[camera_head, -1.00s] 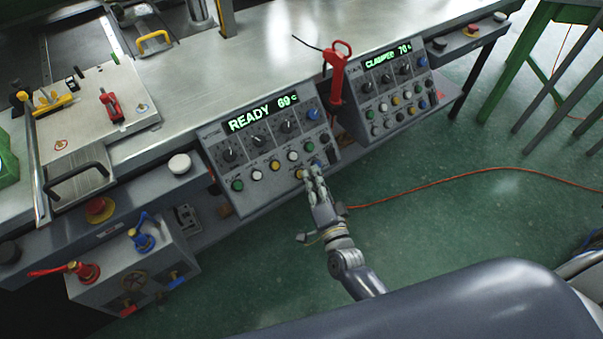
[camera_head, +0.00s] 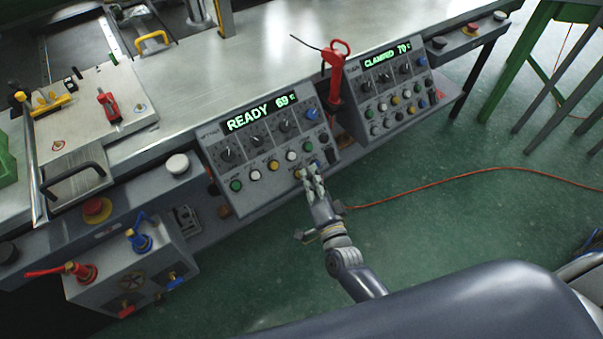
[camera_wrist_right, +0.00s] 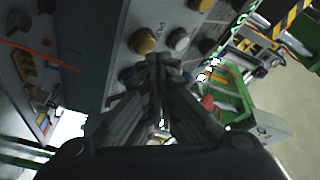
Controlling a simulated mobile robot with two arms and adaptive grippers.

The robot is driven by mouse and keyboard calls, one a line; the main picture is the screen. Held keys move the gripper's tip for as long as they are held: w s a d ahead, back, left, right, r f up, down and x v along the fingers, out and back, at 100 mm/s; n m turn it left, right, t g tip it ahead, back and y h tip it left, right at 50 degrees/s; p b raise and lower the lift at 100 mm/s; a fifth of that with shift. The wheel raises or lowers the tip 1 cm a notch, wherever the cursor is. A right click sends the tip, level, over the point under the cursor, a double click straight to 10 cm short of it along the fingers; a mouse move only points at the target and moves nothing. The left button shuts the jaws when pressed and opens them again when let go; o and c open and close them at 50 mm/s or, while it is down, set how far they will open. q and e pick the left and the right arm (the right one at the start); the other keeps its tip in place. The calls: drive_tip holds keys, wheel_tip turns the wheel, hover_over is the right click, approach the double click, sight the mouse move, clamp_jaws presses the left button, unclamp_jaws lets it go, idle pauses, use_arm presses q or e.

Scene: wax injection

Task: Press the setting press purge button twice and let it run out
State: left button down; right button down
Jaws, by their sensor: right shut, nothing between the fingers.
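The left control panel (camera_head: 258,199) has a display (camera_head: 260,113) reading READY 69 °C, with knobs and rows of coloured buttons. Its labels are too small to read, so I cannot tell which button is the purge button. My right gripper (camera_head: 310,174) is shut and empty, its fingertips at the lower right buttons, close to a yellow button (camera_head: 299,174). Contact cannot be made out. My left gripper is out of view.
A second panel (camera_head: 404,117) reading CLAMPED 70 °C stands to the right, with a red-handled tool (camera_head: 336,75) between the panels. A red emergency button (camera_head: 97,209) and a valve box (camera_head: 135,270) are at left. An orange cable (camera_head: 440,185) crosses the open green floor.

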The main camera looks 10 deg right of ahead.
use_arm(q)
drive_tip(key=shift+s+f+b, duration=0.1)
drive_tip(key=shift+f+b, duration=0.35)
drive_tip(key=shift+b, duration=0.1)
use_arm(e)
drive_tip(key=shift+w+f, duration=0.3)
drive_tip(key=shift+f, duration=0.4)
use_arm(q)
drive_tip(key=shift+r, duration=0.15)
use_arm(e)
drive_tip(key=shift+r, duration=0.15)
use_arm(q)
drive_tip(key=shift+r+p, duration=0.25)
drive_tip(key=shift+p, duration=0.65)
use_arm(e)
drive_tip(key=shift+s+a+r, duration=0.35)
drive_tip(key=shift+s+r, duration=0.2)
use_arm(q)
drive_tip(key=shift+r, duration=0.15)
use_arm(e)
drive_tip(key=shift+r, duration=0.15)
